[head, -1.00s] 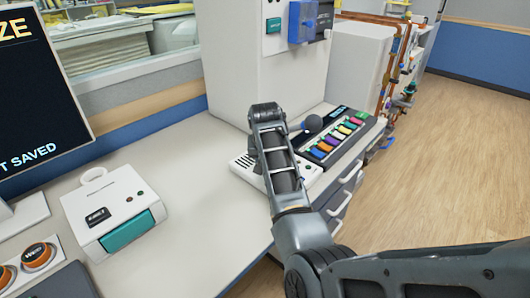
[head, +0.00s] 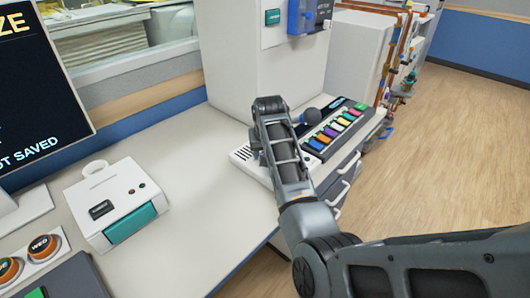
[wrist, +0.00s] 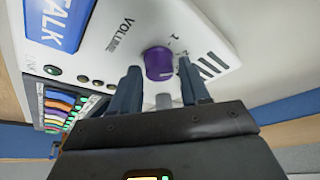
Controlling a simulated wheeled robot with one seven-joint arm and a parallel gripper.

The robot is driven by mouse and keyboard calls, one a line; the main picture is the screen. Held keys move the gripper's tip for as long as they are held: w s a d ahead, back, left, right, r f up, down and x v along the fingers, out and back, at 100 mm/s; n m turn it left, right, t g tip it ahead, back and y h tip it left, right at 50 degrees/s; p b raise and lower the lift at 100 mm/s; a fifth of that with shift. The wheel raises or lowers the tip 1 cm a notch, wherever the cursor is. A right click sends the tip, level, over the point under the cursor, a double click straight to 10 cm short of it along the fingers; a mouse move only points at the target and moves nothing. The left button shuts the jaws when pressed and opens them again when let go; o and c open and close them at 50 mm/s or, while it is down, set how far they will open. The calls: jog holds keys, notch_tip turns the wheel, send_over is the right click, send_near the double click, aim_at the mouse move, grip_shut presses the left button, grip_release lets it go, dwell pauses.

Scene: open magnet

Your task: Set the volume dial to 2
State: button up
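The volume dial (wrist: 158,63) is a purple knob on a white intercom panel (wrist: 115,50), seen in the wrist view beside the printed word VOLUME. A mark reading 1 and part of another mark show near it; the dial's pointer is too small to read. My gripper (wrist: 162,82) is open, its two dark fingers apart on either side of the dial's near side. I cannot tell whether they touch it. In the head view the white panel (head: 243,153) is partly behind my arm, which hides the dial and my fingertips.
A blue TALK button (wrist: 62,22) and a speaker grille (wrist: 212,64) flank the dial. A keyboard with coloured keys (head: 338,130) and a dark ball-topped microphone (head: 312,116) stand close to my arm. A white box with a teal front (head: 130,222) sits left; bare counter lies between.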

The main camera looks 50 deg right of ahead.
jog(key=shift+o, duration=0.9)
jog(key=v, duration=0.7)
jog(key=shift+r, duration=0.3)
jog(key=shift+s, duration=0.2)
